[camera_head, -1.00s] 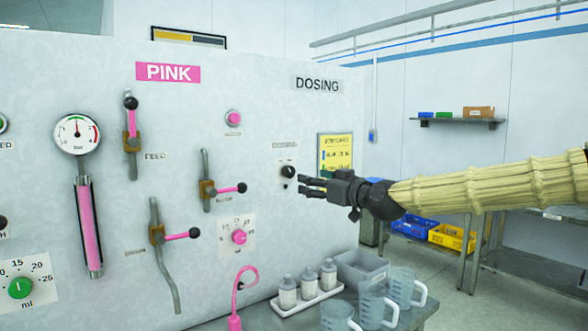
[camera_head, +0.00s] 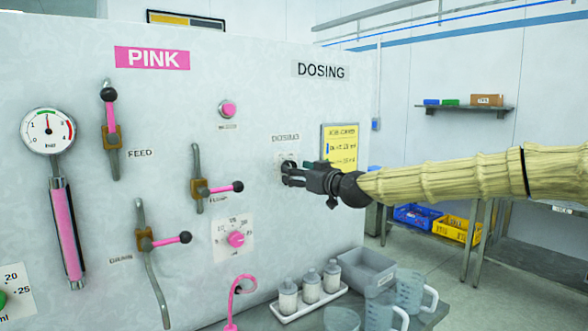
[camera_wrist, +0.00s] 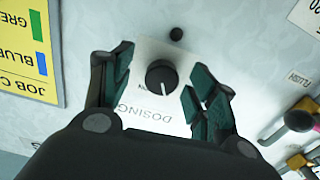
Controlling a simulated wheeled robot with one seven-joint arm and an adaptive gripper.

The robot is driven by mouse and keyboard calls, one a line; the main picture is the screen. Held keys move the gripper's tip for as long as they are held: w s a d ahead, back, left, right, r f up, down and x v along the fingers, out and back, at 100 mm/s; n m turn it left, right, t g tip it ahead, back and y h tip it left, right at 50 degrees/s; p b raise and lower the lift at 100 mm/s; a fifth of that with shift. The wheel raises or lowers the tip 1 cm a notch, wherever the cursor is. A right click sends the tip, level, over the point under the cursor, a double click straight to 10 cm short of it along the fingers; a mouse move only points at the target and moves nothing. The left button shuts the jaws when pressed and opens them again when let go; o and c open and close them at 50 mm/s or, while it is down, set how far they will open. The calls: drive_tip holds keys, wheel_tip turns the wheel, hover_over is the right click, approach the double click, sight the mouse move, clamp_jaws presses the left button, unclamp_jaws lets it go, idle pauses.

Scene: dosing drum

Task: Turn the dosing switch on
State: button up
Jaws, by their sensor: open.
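The dosing switch is a black round knob (camera_wrist: 161,76) on a white plate (camera_wrist: 152,114) marked DOSING. A pale pointer line shows on the knob in the wrist view. My gripper (camera_wrist: 156,80) is open, with one teal-padded finger on each side of the knob and a visible gap to it on both sides. In the head view my gripper (camera_head: 290,174) reaches the panel from the right and covers most of the knob. I cannot tell whether the fingertips touch the panel.
The yellow job card (camera_head: 340,149) hangs close to the right of the switch. Pink-handled valves (camera_head: 218,188) and a pink dial (camera_head: 236,239) are to the left. White bottles (camera_head: 310,286), a grey bin (camera_head: 367,268) and clear jugs (camera_head: 409,289) stand below.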

drive_tip(key=shift+s+a+r, duration=0.15)
drive_tip(key=shift+a+r, duration=0.15)
drive_tip(key=shift+r, duration=0.3)
drive_tip(key=shift+s+a+r, duration=0.1)
drive_tip(key=shift+a+r, duration=0.2)
drive_tip(key=shift+r, duration=0.25)
drive_tip(key=shift+w+a+f, duration=0.1)
drive_tip(key=shift+w+f, duration=0.65)
drive_tip(key=shift+w, duration=0.25)
drive_tip(key=shift+c, duration=1)
drive_tip(key=shift+s+r, duration=0.3)
drive_tip(key=shift+s, duration=0.15)
drive_tip(key=c, duration=0.7)
drive_tip(key=shift+c, duration=0.5)
